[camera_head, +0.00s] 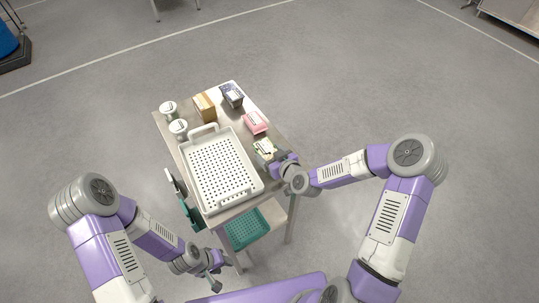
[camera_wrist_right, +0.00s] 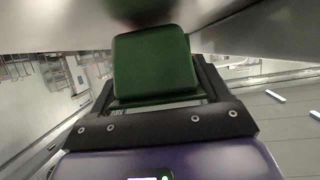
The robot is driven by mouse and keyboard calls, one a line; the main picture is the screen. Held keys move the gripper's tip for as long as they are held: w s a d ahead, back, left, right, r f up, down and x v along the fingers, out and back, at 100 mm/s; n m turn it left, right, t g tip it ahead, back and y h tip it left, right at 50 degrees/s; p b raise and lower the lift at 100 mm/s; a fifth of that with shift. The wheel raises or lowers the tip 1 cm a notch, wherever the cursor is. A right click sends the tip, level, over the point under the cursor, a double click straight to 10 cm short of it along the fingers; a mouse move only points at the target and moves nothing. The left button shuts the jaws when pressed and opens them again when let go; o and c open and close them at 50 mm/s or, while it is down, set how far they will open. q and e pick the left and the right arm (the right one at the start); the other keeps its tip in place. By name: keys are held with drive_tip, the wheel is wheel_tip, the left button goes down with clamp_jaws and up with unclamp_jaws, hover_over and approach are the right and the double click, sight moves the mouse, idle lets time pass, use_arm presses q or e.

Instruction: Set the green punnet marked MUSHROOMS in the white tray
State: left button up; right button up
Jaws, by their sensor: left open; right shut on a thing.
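The white tray (camera_head: 236,203), with a perforated floor and raised handles, lies empty on the table in the head view. My right gripper (camera_head: 268,155) is just right of the tray, at the table's right edge, shut on a green punnet (camera_head: 263,146). The punnet's pale top shows in the head view; its marking is too small to read. In the right wrist view the green punnet (camera_wrist_right: 152,65) sits between the dark fingers. My left gripper (camera_head: 216,284) is open and empty, low in front of the table and away from the tray.
A pink punnet (camera_head: 255,122), a dark punnet (camera_head: 232,95) and a tan box (camera_head: 204,107) stand behind the tray. Two white cups (camera_head: 178,128) stand at the back left. A teal crate (camera_head: 246,230) is on the lower shelf. Little tabletop is free around the tray.

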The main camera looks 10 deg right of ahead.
drive_tip(key=shift+f, duration=0.1)
drive_tip(key=shift+f, duration=0.15)
drive_tip(key=o, duration=1.5)
